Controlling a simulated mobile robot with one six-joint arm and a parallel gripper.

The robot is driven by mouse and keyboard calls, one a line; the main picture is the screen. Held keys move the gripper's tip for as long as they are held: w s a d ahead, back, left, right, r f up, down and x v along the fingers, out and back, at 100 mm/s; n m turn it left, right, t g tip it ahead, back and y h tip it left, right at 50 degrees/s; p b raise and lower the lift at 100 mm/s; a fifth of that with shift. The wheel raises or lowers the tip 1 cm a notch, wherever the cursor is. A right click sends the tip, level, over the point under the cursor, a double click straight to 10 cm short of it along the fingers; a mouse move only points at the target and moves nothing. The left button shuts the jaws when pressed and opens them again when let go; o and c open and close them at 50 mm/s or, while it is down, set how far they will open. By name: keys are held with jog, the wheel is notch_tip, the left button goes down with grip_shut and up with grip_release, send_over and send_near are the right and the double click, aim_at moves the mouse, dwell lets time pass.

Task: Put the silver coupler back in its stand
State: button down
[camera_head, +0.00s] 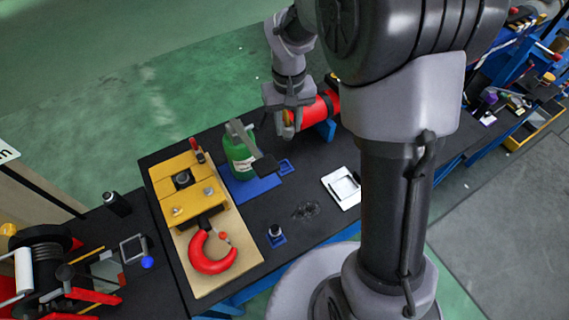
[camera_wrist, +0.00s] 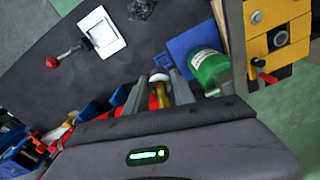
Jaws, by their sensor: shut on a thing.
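My gripper (camera_head: 288,122) is above the far side of the dark bench, shut on a small piece. In the wrist view the piece (camera_wrist: 159,78) shows a pale, silvery round end with a gold part below, between my two fingers; it looks like the silver coupler. The fingers hide most of its body. A small blue square stand (camera_head: 286,167) lies below my gripper, beside the blue mat, and looks empty. Another small blue stand (camera_head: 279,241) near the front edge holds a small dark piece.
A green bottle (camera_head: 238,158) stands on the blue mat (camera_head: 262,187), close to my gripper. A red cylinder (camera_head: 320,107) is just right of my gripper. A yellow fixture (camera_head: 187,200) with a red hook is at left.

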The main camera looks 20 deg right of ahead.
dwell(0.3)
jog(key=b, duration=1.1)
send_over(284, 167)
notch_tip(284, 167, down, 17)
jog(key=shift+f, duration=0.5)
jog(key=shift+f+b, duration=1.1)
jog(key=shift+f, duration=0.1)
jog(key=c, duration=1)
grip_release()
jog(key=shift+r, duration=0.1)
